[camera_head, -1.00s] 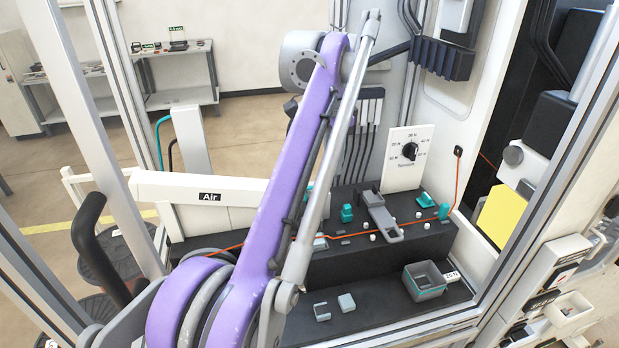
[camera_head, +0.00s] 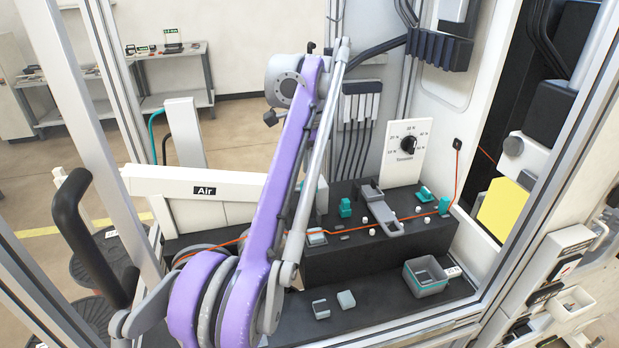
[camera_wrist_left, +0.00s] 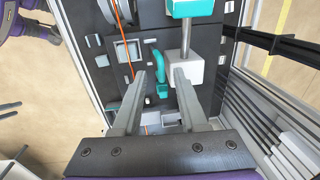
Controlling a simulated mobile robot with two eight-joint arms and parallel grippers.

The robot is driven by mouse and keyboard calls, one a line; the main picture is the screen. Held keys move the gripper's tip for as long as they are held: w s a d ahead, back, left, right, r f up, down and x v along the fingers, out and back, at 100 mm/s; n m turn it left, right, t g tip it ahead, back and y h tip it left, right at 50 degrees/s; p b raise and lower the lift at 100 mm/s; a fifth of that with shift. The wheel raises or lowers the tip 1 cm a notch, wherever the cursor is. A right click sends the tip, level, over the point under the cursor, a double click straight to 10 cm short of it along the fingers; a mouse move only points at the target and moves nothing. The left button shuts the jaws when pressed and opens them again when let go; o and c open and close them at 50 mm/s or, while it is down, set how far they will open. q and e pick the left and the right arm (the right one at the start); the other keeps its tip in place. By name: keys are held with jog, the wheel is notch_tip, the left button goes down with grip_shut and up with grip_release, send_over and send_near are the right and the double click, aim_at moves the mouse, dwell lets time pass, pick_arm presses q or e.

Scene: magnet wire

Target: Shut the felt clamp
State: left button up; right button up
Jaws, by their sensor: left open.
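The orange wire (camera_head: 335,232) runs across the dark raised block. It passes a small pale square fixture (camera_head: 317,238), which also shows in the left wrist view (camera_wrist_left: 127,51). A teal upright piece (camera_head: 345,208) stands behind the wire. In the left wrist view, a curved teal lever (camera_wrist_left: 160,72) stands beside the wire; I cannot tell for sure which fixture is the felt clamp or whether it is shut. My left gripper (camera_wrist_left: 159,80) is open, its fingertips on either side of the lever's lower part in the picture, with no visible contact. My arm hides the gripper in the head view.
A white block with a post (camera_wrist_left: 184,68) stands close to the right finger in the wrist view. A grey long fixture (camera_head: 380,212) and teal pieces (camera_head: 425,194) stand farther right. A grey bin (camera_head: 426,290) and two small grey pieces (camera_head: 346,300) sit on the lower ledge.

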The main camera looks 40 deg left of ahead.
pick_arm(q)
jog(key=shift+w+f, duration=0.2)
jog(key=shift+f, duration=0.4)
grip_shut()
dwell(1.1)
